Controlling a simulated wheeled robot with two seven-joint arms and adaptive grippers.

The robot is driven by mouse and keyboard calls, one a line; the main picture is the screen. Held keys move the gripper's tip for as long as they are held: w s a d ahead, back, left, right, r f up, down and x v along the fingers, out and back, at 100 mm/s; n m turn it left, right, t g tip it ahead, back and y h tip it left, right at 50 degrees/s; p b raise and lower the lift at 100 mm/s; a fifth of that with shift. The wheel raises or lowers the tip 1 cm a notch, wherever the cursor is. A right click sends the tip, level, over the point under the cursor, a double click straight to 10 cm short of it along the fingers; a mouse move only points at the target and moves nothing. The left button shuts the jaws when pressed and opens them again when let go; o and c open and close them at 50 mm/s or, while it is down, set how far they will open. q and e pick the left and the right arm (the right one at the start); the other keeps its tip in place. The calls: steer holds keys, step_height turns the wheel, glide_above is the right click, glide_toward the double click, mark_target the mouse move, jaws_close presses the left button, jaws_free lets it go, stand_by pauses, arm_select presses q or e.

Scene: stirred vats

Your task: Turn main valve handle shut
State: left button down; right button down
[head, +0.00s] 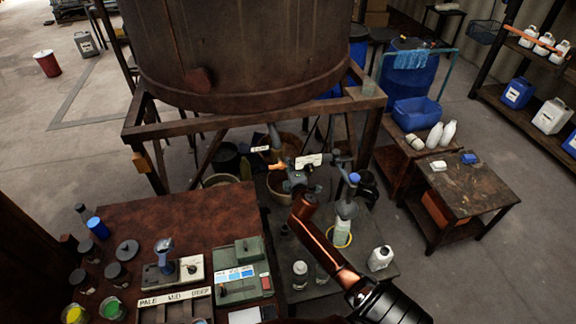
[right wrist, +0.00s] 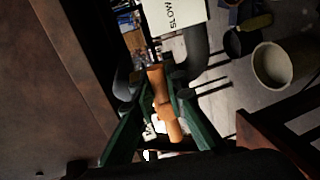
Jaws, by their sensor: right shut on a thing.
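The main valve handle (right wrist: 166,118) is an orange-brown wooden grip in the right wrist view. My right gripper (right wrist: 160,92) has its dark green fingers on either side of it and is shut on it. In the head view the right gripper (head: 288,176) is at the valve pipework below the big rusty vat (head: 240,50); an orange bit of the handle (head: 277,166) shows beside it. A white label reading SLOW (right wrist: 175,14) is close to the handle. How far the handle is turned is hard to tell. My left gripper is not in view.
Two white tags hang by the pipework. Buckets (right wrist: 272,65) stand on the floor below. A rusty-brown table (head: 180,215) with jars and a green box (head: 243,272) is at lower left. A low table (head: 375,235) with bottles lies under my right arm. A wooden bench (head: 468,185) stands right.

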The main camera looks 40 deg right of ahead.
steer(key=shift+a+f, duration=0.1)
steer(key=shift+f, duration=0.05)
steer(key=c, duration=1.9)
jaws_free()
steer(key=shift+c, duration=0.2)
steer(key=shift+s, duration=0.1)
steer(key=v, duration=1.1)
steer(key=shift+s, duration=0.3)
steer(key=shift+a, duration=0.15)
